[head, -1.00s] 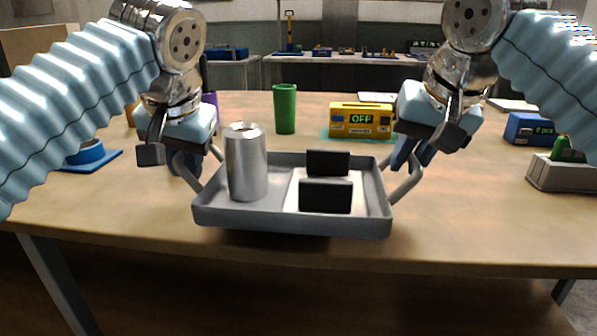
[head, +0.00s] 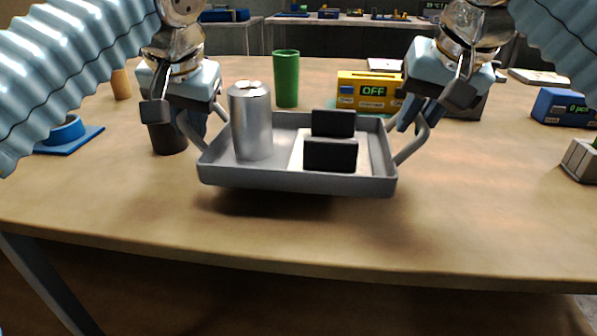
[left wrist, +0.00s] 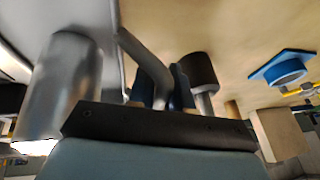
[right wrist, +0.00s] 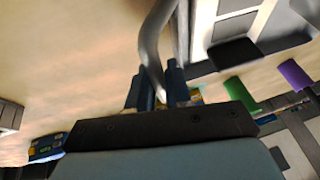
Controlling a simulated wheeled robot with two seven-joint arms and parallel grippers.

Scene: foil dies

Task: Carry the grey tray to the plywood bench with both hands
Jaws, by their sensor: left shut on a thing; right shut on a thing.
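The grey tray (head: 290,182) is held level above a wood-topped table (head: 300,235), with its shadow on the table under it. A silver can (head: 252,125) stands upright at its left. Two black upright plates (head: 331,155) stand on a white area at its right. My left gripper (head: 196,122) is shut on the tray's left handle, which also shows between its blue fingers in the left wrist view (left wrist: 140,55). My right gripper (head: 408,118) is shut on the right handle, seen in the right wrist view (right wrist: 152,50). I cannot tell whether this table is the plywood bench.
Behind the tray stand a green cup (head: 286,80) and a yellow device reading OFF (head: 369,91). A dark cup (head: 167,139) is close beside my left gripper. A blue device (head: 563,107) sits right, a blue ring piece (head: 68,133) left. The table's front strip is clear.

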